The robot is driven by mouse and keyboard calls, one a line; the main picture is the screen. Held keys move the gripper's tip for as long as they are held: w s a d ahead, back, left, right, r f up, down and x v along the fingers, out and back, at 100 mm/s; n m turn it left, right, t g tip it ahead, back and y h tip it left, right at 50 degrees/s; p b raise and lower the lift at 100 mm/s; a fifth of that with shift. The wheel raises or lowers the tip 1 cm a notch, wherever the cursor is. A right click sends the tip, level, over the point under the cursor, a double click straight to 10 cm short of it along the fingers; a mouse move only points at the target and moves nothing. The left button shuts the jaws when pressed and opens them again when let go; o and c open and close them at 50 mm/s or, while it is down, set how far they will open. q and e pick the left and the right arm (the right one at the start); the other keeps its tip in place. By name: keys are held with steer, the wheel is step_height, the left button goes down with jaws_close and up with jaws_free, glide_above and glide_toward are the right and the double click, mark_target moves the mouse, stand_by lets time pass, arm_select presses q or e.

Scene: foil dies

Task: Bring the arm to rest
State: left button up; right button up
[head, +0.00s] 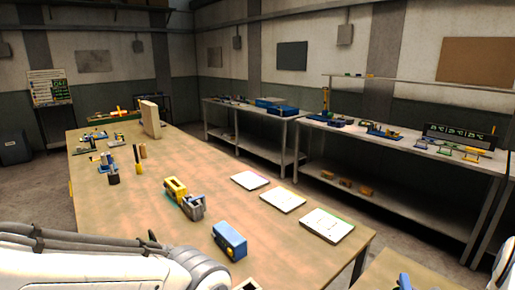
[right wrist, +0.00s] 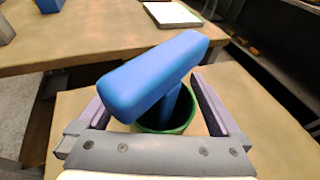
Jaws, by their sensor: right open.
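In the right wrist view my right gripper (right wrist: 150,92) is open, with one finger on each side of a blue T-shaped handle (right wrist: 150,78). The handle stands in a dark cup with a green rim (right wrist: 186,124) on a tan tabletop. The jaws are apart, and I cannot tell whether a finger touches the handle. In the head view a blue piece (head: 403,282) shows at the bottom edge over the near right table. My white left arm (head: 100,268) comes in at the lower left; its gripper is out of view.
The long table (head: 130,215) holds a blue block (head: 230,241), a yellow and grey device (head: 184,196), three white sheets (head: 283,199) and an upright board (head: 150,119). Benches (head: 410,142) with parts line the wall. A floor gap separates the long table from the near right table.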

steer(key=shift+f, duration=0.4)
steer(key=shift+s+d+f, duration=0.35)
steer(key=shift+s+f, duration=0.25)
steer(key=shift+f, duration=0.25)
steer(key=b+v, duration=0.2)
steer(key=v, duration=0.9)
steer(key=p+x, duration=0.2)
steer(key=x, duration=1)
steer(key=shift+w+a+r+p, duration=0.1)
steer(key=shift+w+a+p, duration=0.2)
steer(key=shift+p, duration=0.1)
steer(key=shift+d+r, duration=0.15)
steer(key=shift+r, duration=0.2)
steer(key=r, duration=0.1)
steer(key=r+b, duration=0.1)
steer(key=r, duration=0.1)
steer(key=shift+s+r+b, duration=0.25)
steer(key=shift+b, duration=0.1)
steer(key=shift+s+a+r, duration=0.35)
steer(key=shift+s+r, duration=0.05)
steer(key=shift+s, duration=0.2)
steer(key=shift+s+a+r, duration=0.35)
steer(key=shift+s+r, duration=0.05)
steer(key=shift+s, duration=0.15)
